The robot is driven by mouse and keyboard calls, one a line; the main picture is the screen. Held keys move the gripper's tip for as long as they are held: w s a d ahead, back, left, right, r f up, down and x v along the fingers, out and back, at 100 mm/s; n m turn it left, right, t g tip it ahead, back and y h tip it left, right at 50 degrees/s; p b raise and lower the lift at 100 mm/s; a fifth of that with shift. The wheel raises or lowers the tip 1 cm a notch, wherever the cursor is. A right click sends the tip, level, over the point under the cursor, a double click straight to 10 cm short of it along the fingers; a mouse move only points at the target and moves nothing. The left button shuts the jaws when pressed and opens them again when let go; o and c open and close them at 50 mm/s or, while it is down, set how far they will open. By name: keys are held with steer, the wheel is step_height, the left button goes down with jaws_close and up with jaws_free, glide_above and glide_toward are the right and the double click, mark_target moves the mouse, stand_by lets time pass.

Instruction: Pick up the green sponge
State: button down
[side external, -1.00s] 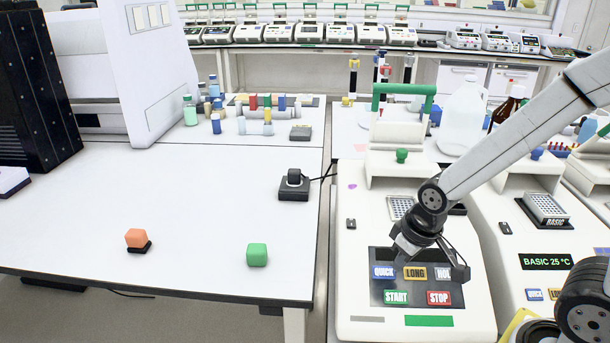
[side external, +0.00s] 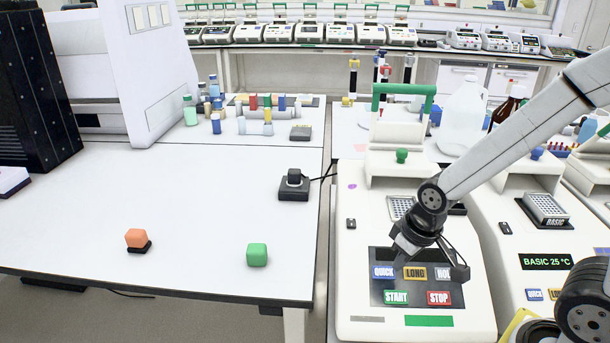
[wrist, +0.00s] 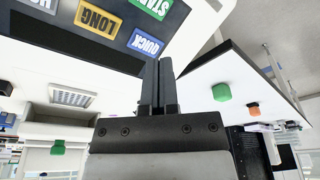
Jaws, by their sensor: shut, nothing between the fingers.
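The green sponge (side external: 257,254) is a small green block on the white table, near its front edge and right side. It also shows in the wrist view (wrist: 221,92), to the right of the fingers. My gripper (side external: 432,271) is over the button panel of the thermal cycler (side external: 365,205), to the right of the sponge and well apart from it. In the wrist view my gripper's fingers (wrist: 158,75) are together with nothing between them.
An orange block (side external: 137,238) sits on a black base left of the sponge. A black device (side external: 294,186) with a cable stands near the table's right edge. Bottles and coloured tubes stand at the back. The table around the sponge is clear. A gap separates table and cycler.

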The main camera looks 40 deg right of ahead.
jaws_free()
steer(key=n+g, duration=0.3)
steer(key=n, duration=0.6)
glide_above(256, 248)
steer(key=shift+s+d+f, duration=0.25)
steer(key=shift+d+f, duration=0.05)
steer(key=shift+d, duration=0.1)
steer(key=shift+w+a+f+n, duration=0.1)
steer(key=shift+w+a+n, duration=0.2)
steer(key=shift+a+n, duration=0.1)
steer(key=shift+f, duration=0.15)
